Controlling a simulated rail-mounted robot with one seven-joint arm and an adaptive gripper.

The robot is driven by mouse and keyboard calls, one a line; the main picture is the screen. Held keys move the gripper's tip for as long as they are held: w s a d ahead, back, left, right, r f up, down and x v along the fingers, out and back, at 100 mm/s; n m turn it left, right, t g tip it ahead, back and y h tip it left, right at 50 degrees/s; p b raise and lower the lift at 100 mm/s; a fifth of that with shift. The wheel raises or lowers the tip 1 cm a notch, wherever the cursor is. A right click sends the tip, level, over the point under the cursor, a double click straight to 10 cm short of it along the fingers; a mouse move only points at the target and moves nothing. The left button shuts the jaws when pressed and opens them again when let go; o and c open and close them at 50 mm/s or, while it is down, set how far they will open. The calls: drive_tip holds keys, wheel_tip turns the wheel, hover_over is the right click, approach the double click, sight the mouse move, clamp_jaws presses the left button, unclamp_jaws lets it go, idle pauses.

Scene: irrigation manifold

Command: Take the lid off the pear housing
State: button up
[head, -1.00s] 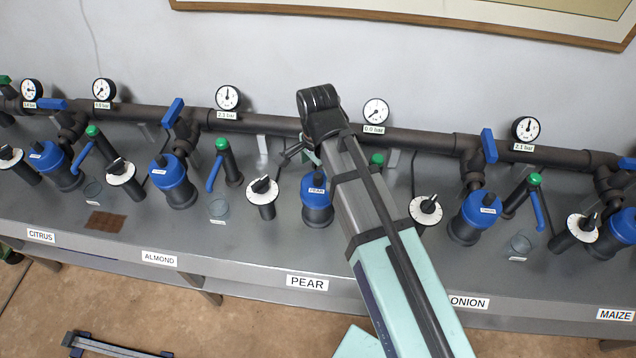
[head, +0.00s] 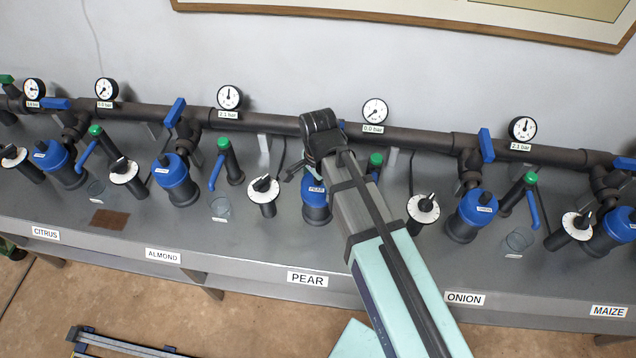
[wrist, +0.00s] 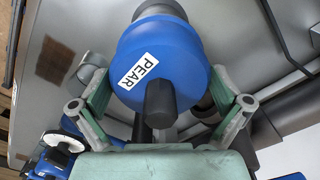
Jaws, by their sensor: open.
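The pear housing (head: 316,212) stands on the bench behind the PEAR label, a dark body under a blue lid. Its blue lid (wrist: 178,62) fills the middle of the wrist view, with a white PEAR tag and a dark knob (wrist: 160,103) on top. In the head view my arm hides part of the lid. My gripper (wrist: 160,98) is open, with one green-grey finger on each side of the lid and the knob between them. I cannot tell whether either finger touches the lid. The lid sits on the housing.
A round white dial (head: 263,188) stands close left of the pear housing, and another dial (head: 423,208) stands to its right. A dark pipe (head: 270,122) with gauges runs behind. The almond housing (head: 176,183) and onion housing (head: 473,215) stand farther off.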

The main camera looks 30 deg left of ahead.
drive_tip(key=c, duration=0.8)
drive_tip(key=shift+r, duration=0.1)
